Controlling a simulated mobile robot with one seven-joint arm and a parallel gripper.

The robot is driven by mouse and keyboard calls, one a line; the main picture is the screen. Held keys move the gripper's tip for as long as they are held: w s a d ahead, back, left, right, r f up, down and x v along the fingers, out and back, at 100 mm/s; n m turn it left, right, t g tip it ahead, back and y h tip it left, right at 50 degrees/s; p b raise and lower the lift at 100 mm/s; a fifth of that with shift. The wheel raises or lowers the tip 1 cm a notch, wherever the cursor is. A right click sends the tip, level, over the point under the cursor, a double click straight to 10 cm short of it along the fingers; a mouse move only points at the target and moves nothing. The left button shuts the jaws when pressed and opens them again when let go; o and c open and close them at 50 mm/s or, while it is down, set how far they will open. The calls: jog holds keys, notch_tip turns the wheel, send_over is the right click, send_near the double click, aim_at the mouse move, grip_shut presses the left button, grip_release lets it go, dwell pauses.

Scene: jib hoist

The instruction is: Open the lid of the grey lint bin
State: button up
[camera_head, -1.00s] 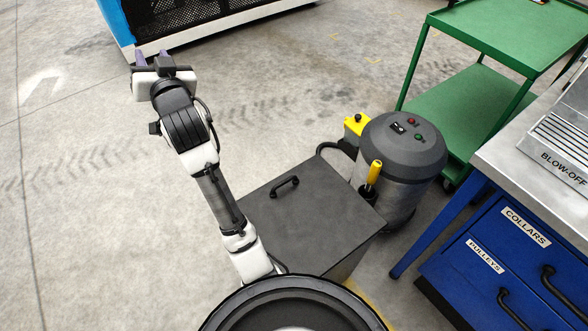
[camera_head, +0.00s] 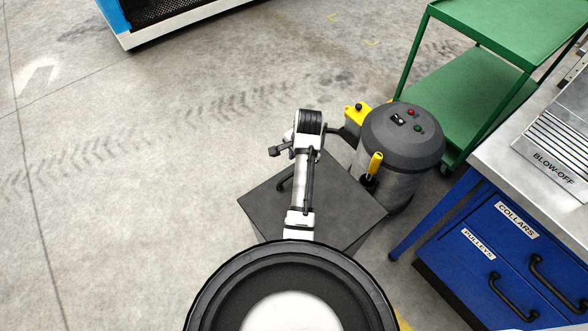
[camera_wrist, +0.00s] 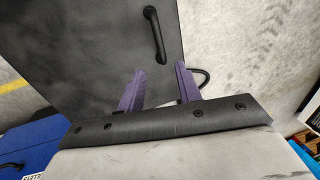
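The grey lint bin (camera_head: 346,229) stands on the floor below my arm, its flat dark lid (camera_head: 345,195) shut. The black bar handle (camera_head: 284,182) is partly covered by my arm in the head view. In the wrist view the lid (camera_wrist: 90,45) fills the upper left and the whole handle (camera_wrist: 154,32) shows near its right edge. My gripper (camera_wrist: 160,70) is open and empty, its two purple fingers apart and pointing toward the lid. The handle lies just past the fingertips, apart from them in the picture; the height gap is unclear. My arm hides the gripper in the head view.
A grey cylindrical vacuum (camera_head: 400,150) with a yellow-handled tool (camera_head: 375,163) stands close behind the bin at right. A blue drawer bench (camera_head: 500,250) is at right, a green cart (camera_head: 470,95) behind it. The floor to the left is clear.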

jog(key=f, duration=0.2)
jog(key=w+f, duration=0.1)
jog(key=f, duration=0.2)
jog(key=a+f, duration=0.1)
jog(key=f, duration=0.2)
jog(key=shift+w+f, duration=0.2)
grip_shut()
